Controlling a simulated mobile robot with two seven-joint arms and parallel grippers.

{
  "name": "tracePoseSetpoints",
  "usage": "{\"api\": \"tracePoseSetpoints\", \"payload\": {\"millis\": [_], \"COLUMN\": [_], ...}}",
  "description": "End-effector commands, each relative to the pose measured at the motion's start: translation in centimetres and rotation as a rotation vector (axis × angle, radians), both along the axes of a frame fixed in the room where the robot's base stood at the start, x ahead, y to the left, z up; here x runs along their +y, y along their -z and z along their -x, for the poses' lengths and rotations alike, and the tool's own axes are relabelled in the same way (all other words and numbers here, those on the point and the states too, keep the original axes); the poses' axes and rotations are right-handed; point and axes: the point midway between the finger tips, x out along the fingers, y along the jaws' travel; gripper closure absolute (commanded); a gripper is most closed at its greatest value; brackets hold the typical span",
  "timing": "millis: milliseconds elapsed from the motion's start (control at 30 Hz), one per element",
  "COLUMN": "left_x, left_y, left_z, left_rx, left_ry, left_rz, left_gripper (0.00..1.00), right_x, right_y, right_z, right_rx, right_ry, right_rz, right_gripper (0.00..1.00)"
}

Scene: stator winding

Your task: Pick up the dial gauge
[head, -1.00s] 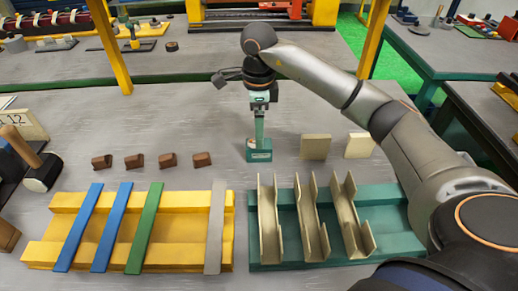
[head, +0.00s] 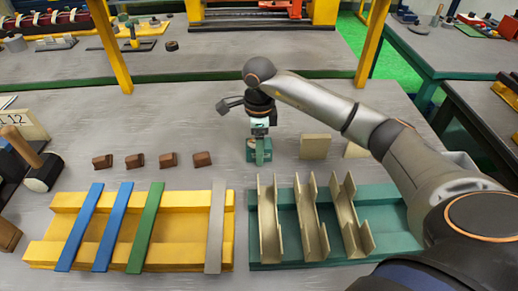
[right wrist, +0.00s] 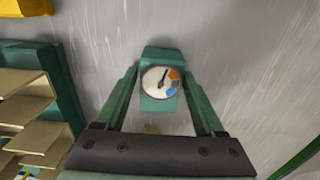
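The dial gauge (head: 252,156) stands on the grey table, a green block with a round white face. My right gripper (head: 260,143) is right above it in the head view and partly covers it. In the right wrist view the dial gauge (right wrist: 160,83) shows its face with a black needle and orange and blue marks. The green fingers of my right gripper (right wrist: 160,74) are apart, one on each side of the gauge. Whether they touch it I cannot tell. My left gripper is not in view.
A green rack (head: 385,195) with beige channels and a yellow rack (head: 130,256) with coloured strips lie in front. Several brown blocks (head: 134,160) are to the left, a beige block (head: 315,146) to the right. A mallet (head: 42,172) is at far left.

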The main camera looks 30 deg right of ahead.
Motion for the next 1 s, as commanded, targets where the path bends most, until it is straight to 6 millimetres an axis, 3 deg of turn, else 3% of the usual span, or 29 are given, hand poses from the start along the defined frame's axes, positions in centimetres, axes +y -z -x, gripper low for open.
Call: {"api": "tracePoseSetpoints", "payload": {"millis": [67, 600, 1000], "left_x": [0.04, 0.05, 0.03], "left_y": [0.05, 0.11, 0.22], "left_z": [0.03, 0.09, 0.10], "left_rx": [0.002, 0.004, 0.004], "left_ry": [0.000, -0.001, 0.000], "left_rz": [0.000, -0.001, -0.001], "left_gripper": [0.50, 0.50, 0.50], "right_x": [0.01, 0.00, -0.01], "right_y": [-0.02, -0.04, -0.74], "right_z": [-0.01, 0.00, -0.09], "right_rx": [0.000, 0.000, -0.004], "right_ry": [0.000, 0.000, 0.000], "right_rz": [0.000, 0.000, 0.000], "right_gripper": [0.40, 1.00, 1.00]}}
